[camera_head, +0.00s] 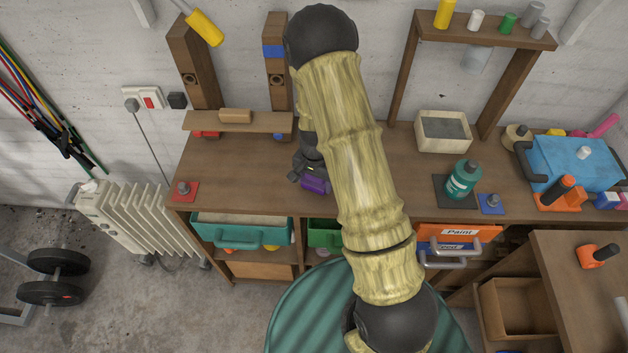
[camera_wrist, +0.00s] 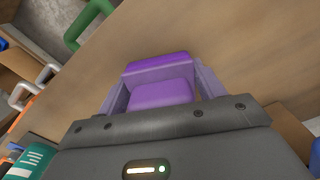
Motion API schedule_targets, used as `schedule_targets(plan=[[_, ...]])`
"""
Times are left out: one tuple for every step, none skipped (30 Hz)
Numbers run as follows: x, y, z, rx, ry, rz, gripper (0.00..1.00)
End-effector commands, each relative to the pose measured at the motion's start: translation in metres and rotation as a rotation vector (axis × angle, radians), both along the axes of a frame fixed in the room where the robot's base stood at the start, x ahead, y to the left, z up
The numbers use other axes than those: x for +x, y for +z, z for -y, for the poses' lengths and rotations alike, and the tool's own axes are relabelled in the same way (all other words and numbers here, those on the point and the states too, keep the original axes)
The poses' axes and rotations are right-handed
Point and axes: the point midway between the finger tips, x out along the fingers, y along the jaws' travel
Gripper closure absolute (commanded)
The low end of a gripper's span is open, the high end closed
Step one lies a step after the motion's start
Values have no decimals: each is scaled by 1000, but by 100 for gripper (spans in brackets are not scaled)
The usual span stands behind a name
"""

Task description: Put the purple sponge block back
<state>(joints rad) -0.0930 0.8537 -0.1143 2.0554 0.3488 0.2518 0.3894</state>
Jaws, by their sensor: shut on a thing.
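The purple sponge block (camera_wrist: 160,93) is between the two fingers of my gripper (camera_wrist: 160,92) in the wrist view. My gripper is shut on it. In the head view the purple block (camera_head: 315,185) shows just below my gripper (camera_head: 308,178), over the wooden workbench (camera_head: 240,165) near its front edge. My arm hides part of the bench to the right of it. I cannot tell whether the block touches the bench top.
A wooden block (camera_head: 235,116) lies on a small shelf at the back left. A white box (camera_head: 443,132), a green bottle (camera_head: 463,179) and a blue toolbox (camera_head: 575,160) stand on the right. A teal drawer (camera_head: 240,232) sits under the front edge. Bench left of my gripper is mostly clear.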

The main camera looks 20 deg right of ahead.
Motion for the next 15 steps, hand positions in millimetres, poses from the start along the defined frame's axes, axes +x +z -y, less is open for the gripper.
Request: schedule_targets(plan=[[0, -4, -1, 0, 1, 0, 53], [0, -6, -1, 1, 1, 1, 53], [0, -7, -2, 1, 3, 1, 53], [0, -8, -2, 1, 4, 1, 53], [0, -8, -3, 2, 4, 1, 53], [0, -8, -3, 1, 4, 2, 53], [0, -7, -3, 1, 4, 2, 53], [0, -7, -3, 1, 4, 2, 53], [0, -7, -3, 1, 5, 2, 53], [0, -8, -3, 1, 5, 2, 53], [0, -8, -3, 1, 5, 2, 53], [0, -10, -3, 1, 4, 1, 53], [0, -11, -2, 1, 4, 1, 53], [0, -11, -2, 1, 4, 1, 53], [0, -10, -2, 0, 4, 1, 26]])
